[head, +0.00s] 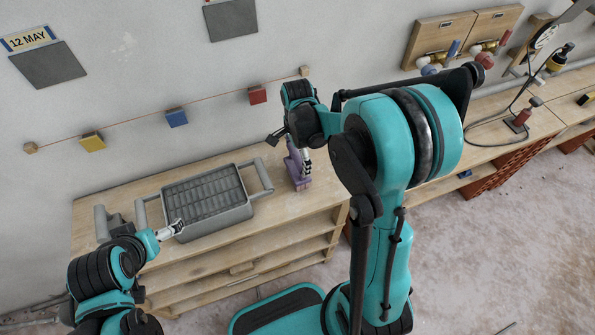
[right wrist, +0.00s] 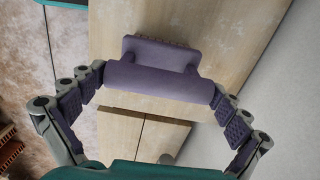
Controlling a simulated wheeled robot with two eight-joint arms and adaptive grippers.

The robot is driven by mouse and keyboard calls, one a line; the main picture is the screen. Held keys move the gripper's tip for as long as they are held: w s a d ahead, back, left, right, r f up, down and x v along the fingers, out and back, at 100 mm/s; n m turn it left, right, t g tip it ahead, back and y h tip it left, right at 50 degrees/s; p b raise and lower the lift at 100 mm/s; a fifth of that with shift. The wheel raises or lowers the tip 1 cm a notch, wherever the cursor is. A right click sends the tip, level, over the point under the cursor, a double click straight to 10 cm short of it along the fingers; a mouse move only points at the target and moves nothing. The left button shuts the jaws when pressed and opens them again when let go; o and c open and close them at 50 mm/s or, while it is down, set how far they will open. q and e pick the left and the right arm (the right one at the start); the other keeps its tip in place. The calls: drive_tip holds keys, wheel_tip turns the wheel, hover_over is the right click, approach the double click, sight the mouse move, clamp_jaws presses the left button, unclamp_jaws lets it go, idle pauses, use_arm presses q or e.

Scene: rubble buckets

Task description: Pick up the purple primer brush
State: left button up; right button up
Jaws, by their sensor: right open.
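The purple primer brush (head: 294,172) stands on the wooden workbench near its front right part, partly hidden by my right gripper in the head view. In the head view the right gripper (head: 305,160) is at the brush. My left gripper (head: 172,229) is by the grey tray's front left corner; its jaw opening is unclear.
The grey tray (head: 249,211) with a ribbed inside and side handles stands on the workbench (head: 262,231), left of the brush. A small grey object (head: 101,222) is at the bench's left end. Coloured blocks hang on a string along the wall. Boards with valves (head: 440,42) are at upper right.

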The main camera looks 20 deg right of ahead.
drive_tip(key=shift+f, duration=0.3)
drive_tip(key=shift+c, duration=0.3)
drive_tip(key=shift+r, duration=0.1)
drive_tip(key=c, duration=0.9)
drive_tip(key=shift+o, duration=0.2)
drive_tip(key=shift+r, duration=0.1)
drive_tip(key=shift+r, duration=0.3)
wheel_tip(320, 180, up, 4)
drive_tip(key=shift+s+p, duration=0.15)
drive_tip(key=shift+p, duration=1)
drive_tip(key=shift+c, duration=0.2)
drive_tip(key=s+r+p, duration=0.1)
drive_tip(key=s+r, duration=0.2)
drive_tip(key=s, duration=0.2)
drive_tip(key=s+d+r+p, duration=0.1)
drive_tip(key=s+r+p, duration=0.1)
drive_tip(key=s, duration=0.4)
drive_tip(key=shift+s+r, duration=0.2)
drive_tip(key=shift+r, duration=0.4)
